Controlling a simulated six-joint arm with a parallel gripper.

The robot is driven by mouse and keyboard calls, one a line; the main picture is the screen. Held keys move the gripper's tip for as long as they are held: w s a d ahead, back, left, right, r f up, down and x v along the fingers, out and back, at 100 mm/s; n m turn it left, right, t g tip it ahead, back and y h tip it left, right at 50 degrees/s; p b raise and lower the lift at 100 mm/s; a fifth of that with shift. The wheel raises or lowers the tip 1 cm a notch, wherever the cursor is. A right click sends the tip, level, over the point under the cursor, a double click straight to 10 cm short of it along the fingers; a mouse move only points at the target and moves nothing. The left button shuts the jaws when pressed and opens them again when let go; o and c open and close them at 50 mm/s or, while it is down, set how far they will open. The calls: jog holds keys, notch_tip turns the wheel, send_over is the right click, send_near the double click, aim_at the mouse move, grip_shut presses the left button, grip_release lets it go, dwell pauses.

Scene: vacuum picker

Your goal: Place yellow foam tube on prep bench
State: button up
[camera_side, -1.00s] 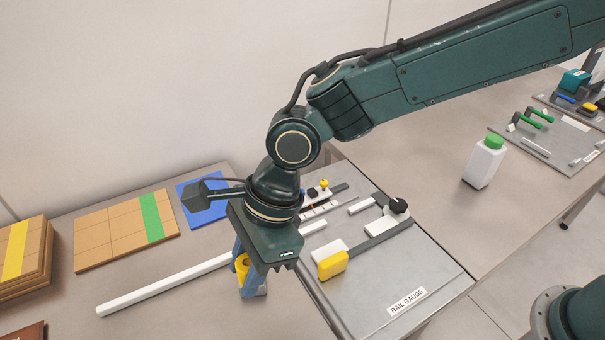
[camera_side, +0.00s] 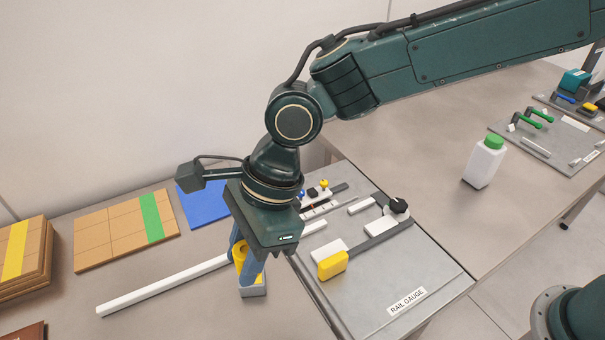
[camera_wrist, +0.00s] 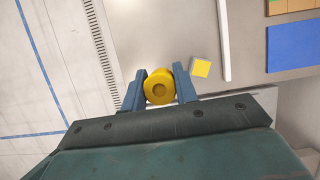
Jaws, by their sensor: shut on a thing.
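My gripper (camera_side: 246,262) points down above the grey bench (camera_side: 190,305). Its two blue fingers are shut on the yellow foam tube (camera_side: 239,253). A small pale block (camera_side: 254,290) sits on the bench just under the fingers. In the wrist view this block (camera_wrist: 201,67) has a yellow top and lies beside the right finger.
A long white bar (camera_side: 160,285) lies left of my gripper. A blue mat (camera_side: 203,206) and tan boards (camera_side: 105,235) lie behind and left. The rail gauge plate (camera_side: 430,275) with its fittings is close on the right. A white bottle with green cap (camera_side: 484,163) stands farther right.

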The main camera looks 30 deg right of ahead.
jog(key=w+d+m+t, duration=0.1)
jog(key=w+d+m, duration=0.3)
jog(key=w+d, duration=0.8)
notch_tip(320, 180, up, 2)
jog(key=m+t+h, duration=0.3)
jog(key=m, duration=0.8)
send_over(419, 170)
jog(key=s, duration=0.1)
jog(key=f, duration=1.5)
jog(key=shift+s+d+f, duration=0.15)
jog(key=shift+d+f, duration=0.1)
jog(key=shift+f, duration=0.15)
jog(key=shift+f, duration=2)
jog(key=shift+f, duration=0.1)
